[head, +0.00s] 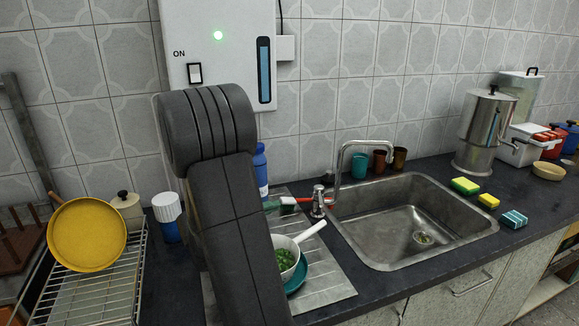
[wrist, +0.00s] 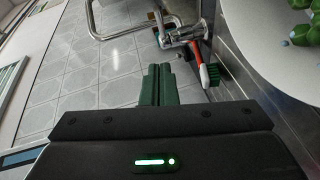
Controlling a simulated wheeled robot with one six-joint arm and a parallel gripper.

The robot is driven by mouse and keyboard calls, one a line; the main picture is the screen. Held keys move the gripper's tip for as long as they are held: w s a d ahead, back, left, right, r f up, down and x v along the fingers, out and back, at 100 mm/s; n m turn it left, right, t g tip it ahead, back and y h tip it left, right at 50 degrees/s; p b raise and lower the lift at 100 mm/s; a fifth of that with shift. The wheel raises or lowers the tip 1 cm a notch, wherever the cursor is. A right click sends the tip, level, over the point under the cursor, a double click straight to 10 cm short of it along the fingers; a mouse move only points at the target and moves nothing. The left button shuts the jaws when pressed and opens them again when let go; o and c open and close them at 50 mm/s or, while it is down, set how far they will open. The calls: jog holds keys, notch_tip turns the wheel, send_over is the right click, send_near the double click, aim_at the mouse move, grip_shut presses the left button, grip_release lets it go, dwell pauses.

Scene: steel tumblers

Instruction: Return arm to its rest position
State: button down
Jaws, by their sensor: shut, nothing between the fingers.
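My gripper (wrist: 157,85) shows in the wrist view as two dark green fingers side by side. They are shut together with nothing between them. Past the fingertips are the tiled wall and, to the right, the red-handled brush (wrist: 204,65) and steel tap base. In the head view my dark arm rises across the middle, in front of the counter and the wall unit.
The arm partly hides a white pan (head: 307,237) holding green pieces. A blue bottle (head: 260,167) stands close to it. Right are the empty sink (head: 405,228), tap (head: 340,165) and sponges (head: 465,186). Left is a dish rack (head: 100,295) with a yellow pan (head: 87,235).

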jog(key=shift+w, duration=0.1)
jog(key=s+p+x, duration=0.1)
jog(key=p+x, duration=0.3)
jog(key=x, duration=0.9)
jog(key=shift+d, duration=0.35)
jog(key=shift+s+d+f+b, duration=0.15)
jog(key=shift+f+b, duration=0.1)
jog(key=shift+b, duration=0.55)
